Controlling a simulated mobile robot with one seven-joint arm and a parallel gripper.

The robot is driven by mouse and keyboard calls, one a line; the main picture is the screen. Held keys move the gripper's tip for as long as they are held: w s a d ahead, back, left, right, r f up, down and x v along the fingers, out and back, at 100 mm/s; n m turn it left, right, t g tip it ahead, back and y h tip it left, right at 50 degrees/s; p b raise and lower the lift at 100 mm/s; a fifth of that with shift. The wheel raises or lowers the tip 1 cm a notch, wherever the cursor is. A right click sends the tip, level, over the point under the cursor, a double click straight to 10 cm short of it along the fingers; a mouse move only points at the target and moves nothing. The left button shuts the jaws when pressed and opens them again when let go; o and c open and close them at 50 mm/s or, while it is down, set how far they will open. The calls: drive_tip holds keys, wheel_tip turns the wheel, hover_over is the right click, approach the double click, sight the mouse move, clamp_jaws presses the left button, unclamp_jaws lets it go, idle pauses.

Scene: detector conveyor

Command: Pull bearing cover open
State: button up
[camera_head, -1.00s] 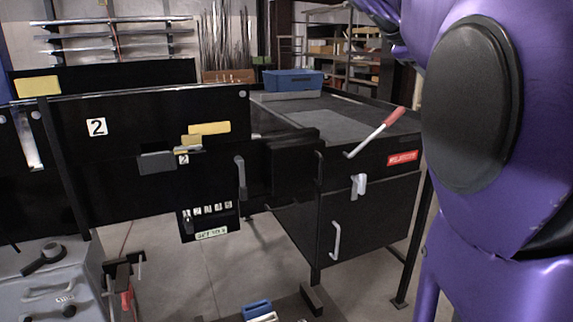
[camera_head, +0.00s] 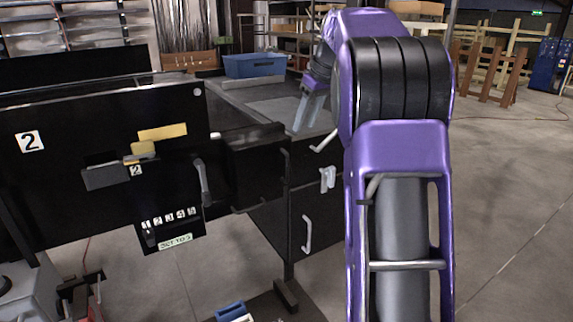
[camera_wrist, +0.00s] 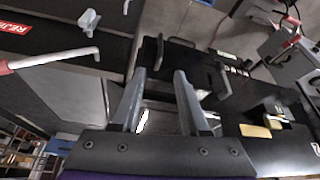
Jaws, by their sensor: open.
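A black box-shaped part (camera_head: 255,165), which looks like the bearing cover, sits at the junction of the numbered panel and the conveyor table. It looks shut, though I cannot tell for sure. In the wrist view this black part (camera_wrist: 184,62) lies beyond my fingertips, with an upright black handle (camera_wrist: 158,52) at its edge. My gripper (camera_wrist: 160,75) is open and empty, with its two grey fingers apart and no visible contact.
A black handle (camera_head: 203,181) stands on the panel by a number counter (camera_head: 168,218). A white latch (camera_head: 327,178) and door handle (camera_head: 307,234) are on the cabinet. A red-gripped lever (camera_wrist: 50,62) shows in the wrist view. A blue bin (camera_head: 254,65) stands behind. Floor at right is open.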

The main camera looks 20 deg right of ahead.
sight(287, 179)
drive_tip(key=x, duration=1.7)
drive_tip(key=shift+f, duration=0.15)
clamp_jaws()
idle(0.8)
